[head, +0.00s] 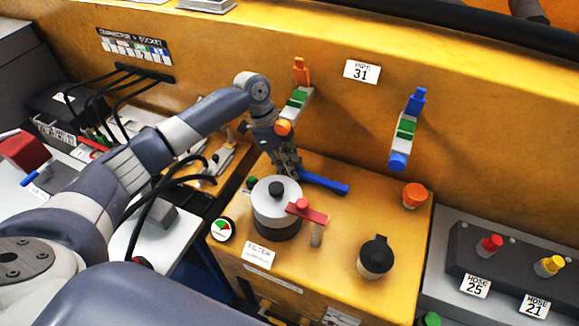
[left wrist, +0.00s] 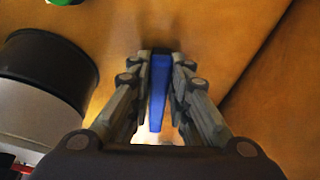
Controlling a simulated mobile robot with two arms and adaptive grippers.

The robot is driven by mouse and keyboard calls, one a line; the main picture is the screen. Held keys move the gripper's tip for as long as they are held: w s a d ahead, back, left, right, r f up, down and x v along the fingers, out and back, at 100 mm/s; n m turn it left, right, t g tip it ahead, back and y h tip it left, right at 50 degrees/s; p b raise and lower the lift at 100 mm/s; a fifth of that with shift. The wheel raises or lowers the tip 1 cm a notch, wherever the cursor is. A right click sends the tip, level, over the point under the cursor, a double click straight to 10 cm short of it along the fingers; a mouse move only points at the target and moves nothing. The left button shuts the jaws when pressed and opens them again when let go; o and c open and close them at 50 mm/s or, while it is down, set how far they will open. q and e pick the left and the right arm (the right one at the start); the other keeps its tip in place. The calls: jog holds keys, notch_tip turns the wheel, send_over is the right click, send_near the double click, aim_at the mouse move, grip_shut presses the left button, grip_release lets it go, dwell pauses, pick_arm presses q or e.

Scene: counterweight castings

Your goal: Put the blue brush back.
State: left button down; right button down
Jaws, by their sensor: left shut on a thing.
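The blue brush (head: 325,183) shows in the head view as a slim blue bar just above or on the yellow bench top; I cannot tell if it touches. My left gripper (head: 291,172) is shut on its left end, behind the grey cylinder. In the left wrist view the brush (left wrist: 158,90) runs between the two fingers of the left gripper (left wrist: 160,65). Its bristles cannot be made out. My right gripper is in neither view.
A grey-lidded filter cylinder (head: 277,210) stands close to the left gripper, with a red-handled lever (head: 307,211) beside it. An orange knob (head: 415,195) and a black-topped pot (head: 376,258) stand to the right. Blue (head: 407,130) and orange-topped (head: 301,75) fittings are on the back wall.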

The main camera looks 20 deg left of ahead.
pick_arm(q)
jog(key=shift+a, duration=0.1)
jog(key=c, duration=1.8)
grip_release()
jog(key=o, duration=0.3)
jog(key=shift+a+r+b, duration=0.1)
jog(key=shift+r+b, duration=0.05)
jog(key=shift+b, duration=0.15)
jog(key=a+b, duration=0.1)
jog(key=a, duration=0.2)
jog(key=a+b, duration=0.1)
jog(key=a, duration=0.3)
jog(key=a+b, duration=0.2)
jog(key=a, duration=0.2)
jog(key=shift+w+r, duration=0.25)
jog(key=shift+a+r, duration=0.1)
jog(key=shift+a, duration=0.55)
jog(key=shift+r, duration=0.15)
